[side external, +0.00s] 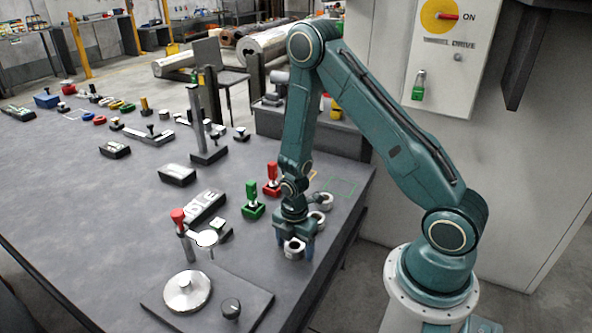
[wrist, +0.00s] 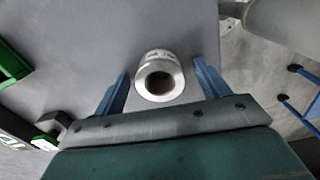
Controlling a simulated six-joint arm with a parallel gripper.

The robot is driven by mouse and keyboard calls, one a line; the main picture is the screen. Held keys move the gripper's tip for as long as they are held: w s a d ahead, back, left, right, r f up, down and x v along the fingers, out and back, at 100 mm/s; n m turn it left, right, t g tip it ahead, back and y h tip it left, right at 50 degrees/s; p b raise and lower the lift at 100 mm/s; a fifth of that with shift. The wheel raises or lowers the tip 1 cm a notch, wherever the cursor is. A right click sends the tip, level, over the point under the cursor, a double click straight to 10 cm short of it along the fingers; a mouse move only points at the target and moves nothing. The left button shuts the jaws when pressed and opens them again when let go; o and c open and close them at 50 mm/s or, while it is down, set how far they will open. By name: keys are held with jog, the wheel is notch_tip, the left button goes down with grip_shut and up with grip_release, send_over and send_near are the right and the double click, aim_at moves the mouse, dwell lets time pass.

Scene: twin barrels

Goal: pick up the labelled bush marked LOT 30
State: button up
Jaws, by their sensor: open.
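A short silver bush (side external: 294,248) with a dark centre hole stands upright on the grey table near its right edge. In the wrist view the bush (wrist: 158,76) sits between the two blue fingers of my gripper (wrist: 160,88), with a gap on both sides. It carries small dark print on its top and side, too small to read as LOT 30. My gripper (side external: 294,247) points down, open, with its fingers on either side of this bush. Two more silver bushes, one of them at the far right (side external: 325,200), stand just behind my gripper.
A green-handled block (side external: 253,201) and a red-handled block (side external: 272,180) stand left of my gripper. A red-topped clamp post (side external: 180,222) and a dark plate with a silver disc (side external: 187,291) lie nearer the front. The table edge drops off close on the right.

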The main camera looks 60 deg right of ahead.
jog(key=shift+c, duration=0.4)
jog(key=c, duration=1.2)
jog(key=shift+r, duration=0.15)
jog(key=shift+c, duration=0.2)
notch_tip(320, 180, up, 20)
